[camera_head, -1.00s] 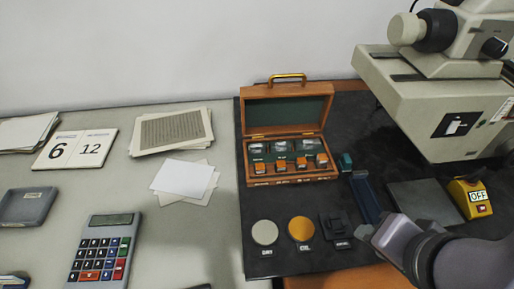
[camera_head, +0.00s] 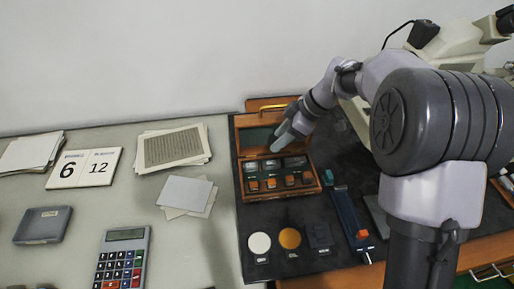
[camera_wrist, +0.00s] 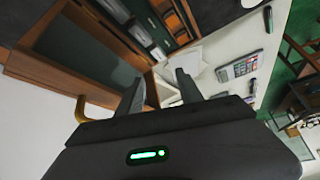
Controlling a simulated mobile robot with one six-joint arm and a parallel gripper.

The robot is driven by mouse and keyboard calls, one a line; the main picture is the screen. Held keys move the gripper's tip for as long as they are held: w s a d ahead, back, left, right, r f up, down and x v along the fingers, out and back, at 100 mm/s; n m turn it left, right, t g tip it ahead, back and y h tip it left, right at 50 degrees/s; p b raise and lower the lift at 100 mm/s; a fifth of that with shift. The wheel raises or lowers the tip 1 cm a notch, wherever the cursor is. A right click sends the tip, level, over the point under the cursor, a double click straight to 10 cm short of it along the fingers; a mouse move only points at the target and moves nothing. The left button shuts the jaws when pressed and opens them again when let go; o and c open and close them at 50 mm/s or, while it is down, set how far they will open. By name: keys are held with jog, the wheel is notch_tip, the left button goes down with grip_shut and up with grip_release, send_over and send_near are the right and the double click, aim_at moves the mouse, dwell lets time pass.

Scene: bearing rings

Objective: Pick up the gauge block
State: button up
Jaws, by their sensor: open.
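An open wooden case (camera_head: 240,160) with a green-lined lid stands on the dark mat. It has a back row of silvery blocks (camera_head: 252,166) and a front row of small orange-topped pieces (camera_head: 271,184). Which of these is the gauge block, I cannot tell. My gripper (camera_head: 282,138) is in front of the open lid, above the back row. It hides part of the lid and compartments. In the wrist view my gripper (camera_wrist: 160,88) is open with nothing between its fingers, and the case (camera_wrist: 120,25) lies beyond them, tilted.
A teal-ended blue tool (camera_head: 343,210) lies right of the case. A white disc (camera_head: 259,243), an orange disc (camera_head: 290,238) and a dark block (camera_head: 319,236) sit in front. Papers (camera_head: 175,147) and a calculator (camera_head: 122,258) lie left. A microscope (camera_head: 455,45) stands at right.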

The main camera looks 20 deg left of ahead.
jog(key=b, duration=0.4)
send_near(251, 165)
jog(key=x, duration=0.3)
jog(key=shift+s+a+f, duration=0.15)
jog(key=shift+s+f, duration=0.1)
jog(key=b+x, duration=0.2)
jog(key=x, duration=0.3)
jog(key=shift+w+f, duration=0.1)
jog(key=shift+w, duration=0.05)
grip_shut()
